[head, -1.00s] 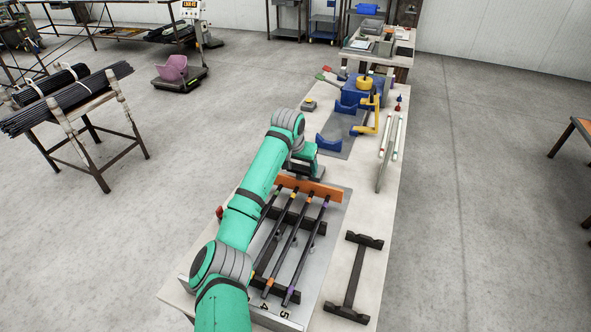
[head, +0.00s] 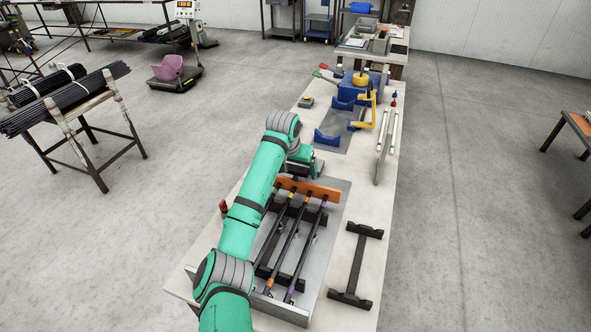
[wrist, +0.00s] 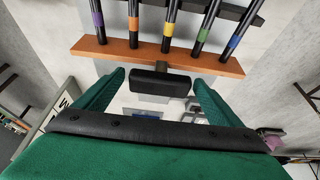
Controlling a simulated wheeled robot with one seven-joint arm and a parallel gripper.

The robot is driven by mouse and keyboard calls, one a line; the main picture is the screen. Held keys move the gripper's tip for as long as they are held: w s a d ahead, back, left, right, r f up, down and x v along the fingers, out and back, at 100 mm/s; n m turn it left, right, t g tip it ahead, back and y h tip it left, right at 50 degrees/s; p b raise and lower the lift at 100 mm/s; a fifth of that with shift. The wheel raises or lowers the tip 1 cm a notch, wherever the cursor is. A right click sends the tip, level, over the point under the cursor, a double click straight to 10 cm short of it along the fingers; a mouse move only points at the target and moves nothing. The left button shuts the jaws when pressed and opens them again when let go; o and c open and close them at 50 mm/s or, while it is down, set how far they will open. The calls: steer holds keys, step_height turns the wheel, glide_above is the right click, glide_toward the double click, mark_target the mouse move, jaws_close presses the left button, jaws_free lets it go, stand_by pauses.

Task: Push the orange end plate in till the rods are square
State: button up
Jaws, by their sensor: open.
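The orange end plate (head: 308,190) stands across the far end of several black rods (head: 286,235). In the wrist view the orange plate (wrist: 150,58) crosses the top, with the rods (wrist: 167,25) meeting its far side; they carry purple, orange, yellow, green and blue bands. A black handle (wrist: 160,88) sticks out of the plate's near side. My gripper (wrist: 160,80) is open, one green finger on each side of the handle, with gaps on both sides. In the head view the fingers are mostly hidden by my arm. I cannot tell if every rod end touches the plate.
The rods lie on black supports over a grey base plate (head: 318,270). A black stand (head: 356,265) lies to the right. Blue cradles (head: 327,138) and a blue machine with a yellow top (head: 361,82) stand farther back. The bench's right edge is clear near the front.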

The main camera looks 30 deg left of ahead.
steer(key=shift+r, duration=0.1)
steer(key=a+v, duration=0.1)
steer(key=v, duration=0.9)
steer(key=shift+s+d+r, duration=0.25)
steer(key=shift+s+d, duration=0.05)
steer(key=shift+d, duration=0.2)
